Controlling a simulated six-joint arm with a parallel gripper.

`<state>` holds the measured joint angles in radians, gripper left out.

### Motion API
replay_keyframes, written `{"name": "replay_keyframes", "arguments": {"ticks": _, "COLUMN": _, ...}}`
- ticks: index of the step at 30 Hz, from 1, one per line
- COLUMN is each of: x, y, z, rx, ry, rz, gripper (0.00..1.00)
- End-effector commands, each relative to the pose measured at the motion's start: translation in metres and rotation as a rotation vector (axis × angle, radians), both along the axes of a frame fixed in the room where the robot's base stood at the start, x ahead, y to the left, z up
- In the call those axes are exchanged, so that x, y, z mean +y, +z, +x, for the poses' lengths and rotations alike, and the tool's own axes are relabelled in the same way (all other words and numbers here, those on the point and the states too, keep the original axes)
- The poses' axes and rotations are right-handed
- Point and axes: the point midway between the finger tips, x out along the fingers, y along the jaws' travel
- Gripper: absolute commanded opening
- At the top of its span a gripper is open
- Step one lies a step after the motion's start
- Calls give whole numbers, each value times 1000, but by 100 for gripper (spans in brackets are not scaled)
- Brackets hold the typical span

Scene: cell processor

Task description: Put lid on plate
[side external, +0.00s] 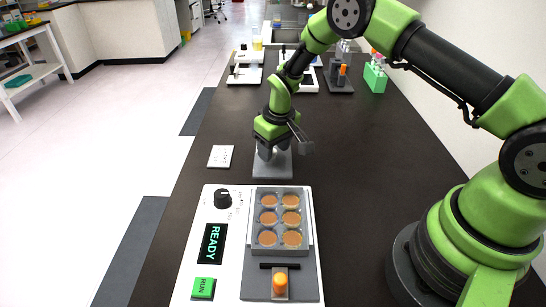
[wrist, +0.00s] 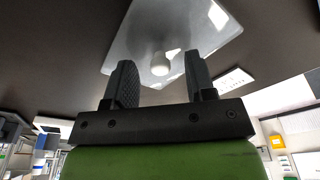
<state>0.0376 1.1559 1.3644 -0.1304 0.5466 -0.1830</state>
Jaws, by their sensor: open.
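The plate (side external: 280,218) is a clear multi-well plate with orange-brown wells, seated uncovered on the processor in the side view. The lid (side external: 273,168) lies flat on the table beyond it, looking like a grey square pad partly hidden by my gripper. In the wrist view the lid (wrist: 200,42) is glossy and see-through with a small white knob (wrist: 160,64). My gripper (side external: 267,152) is right above the lid. In the wrist view its two fingers (wrist: 160,64) are open, one on each side of the knob; I cannot tell whether either touches it.
The white processor (side external: 212,212) has a dial, a READY screen, a green RUN button and an orange-knobbed handle (side external: 280,281) in front of the plate. A small white card (side external: 220,156) lies left of the lid. Racks and devices stand at the table's far end.

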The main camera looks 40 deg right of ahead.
Motion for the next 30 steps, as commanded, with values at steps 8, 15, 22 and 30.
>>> {"name": "replay_keyframes", "arguments": {"ticks": 8, "x": 0, "y": -5, "z": 1, "rx": -2, "ry": 0, "rz": 0, "gripper": 50}}
{"name": "replay_keyframes", "arguments": {"ticks": 15, "x": 0, "y": -4, "z": 1, "rx": -1, "ry": 0, "rz": 0, "gripper": 0}}
{"name": "replay_keyframes", "arguments": {"ticks": 22, "x": 0, "y": -4, "z": 1, "rx": -1, "ry": 0, "rz": 0, "gripper": 0}}
{"name": "replay_keyframes", "arguments": {"ticks": 30, "x": 0, "y": 29, "z": 2, "rx": -7, "ry": 1, "rz": 0, "gripper": 0}}
